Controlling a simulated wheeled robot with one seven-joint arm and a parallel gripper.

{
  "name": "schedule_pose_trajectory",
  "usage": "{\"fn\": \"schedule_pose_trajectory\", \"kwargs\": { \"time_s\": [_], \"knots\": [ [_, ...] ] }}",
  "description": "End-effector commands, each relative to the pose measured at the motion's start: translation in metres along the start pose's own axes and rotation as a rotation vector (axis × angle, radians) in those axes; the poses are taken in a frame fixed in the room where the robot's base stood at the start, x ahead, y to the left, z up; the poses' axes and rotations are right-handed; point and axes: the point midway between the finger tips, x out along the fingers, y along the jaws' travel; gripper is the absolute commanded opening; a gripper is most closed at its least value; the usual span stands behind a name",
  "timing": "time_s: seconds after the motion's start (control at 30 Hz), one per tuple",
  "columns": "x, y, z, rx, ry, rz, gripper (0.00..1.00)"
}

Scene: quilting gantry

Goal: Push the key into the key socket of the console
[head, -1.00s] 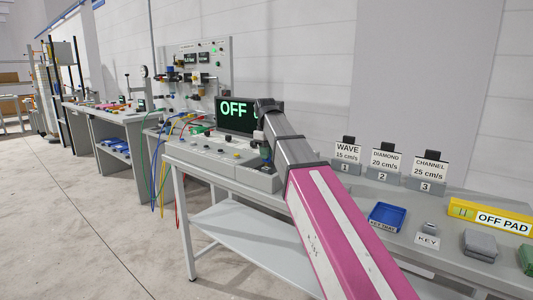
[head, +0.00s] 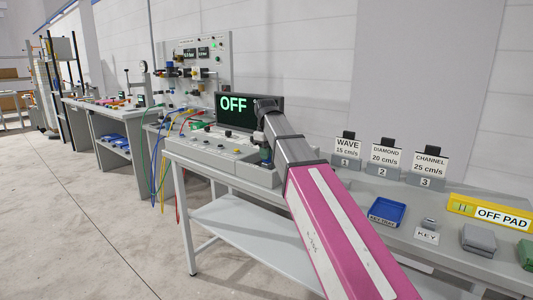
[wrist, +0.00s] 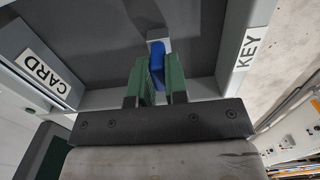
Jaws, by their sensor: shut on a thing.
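My gripper (wrist: 160,85) has green fingers, shut on the blue key (wrist: 158,58) in the wrist view. A pale grey piece shows just beyond the key's end. The fingers sit over a dark recessed face of the console, between a CARD label at left and a KEY label (wrist: 248,48) at right. The key socket is hidden or cannot be made out, so I cannot tell whether the key is in it. In the head view my gripper (head: 265,154) is at the right end of the grey console (head: 212,147), below the display. The key is hidden there.
The display (head: 235,112) behind the console reads OFF. Cables hang at the console's left.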

Motion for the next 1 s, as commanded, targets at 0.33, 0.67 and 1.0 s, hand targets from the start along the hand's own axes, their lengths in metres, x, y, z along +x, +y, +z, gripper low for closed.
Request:
{"fn": "schedule_pose_trajectory", "kwargs": {
  "time_s": [0.33,0.67,1.0],
  "knots": [
    [0.002,0.000,0.000,0.000,0.000,0.000,0.44],
    [-0.008,0.001,-0.001,0.000,0.000,0.000,0.44],
    [-0.067,0.001,-0.002,0.000,0.001,0.001,0.44]
  ]
}}
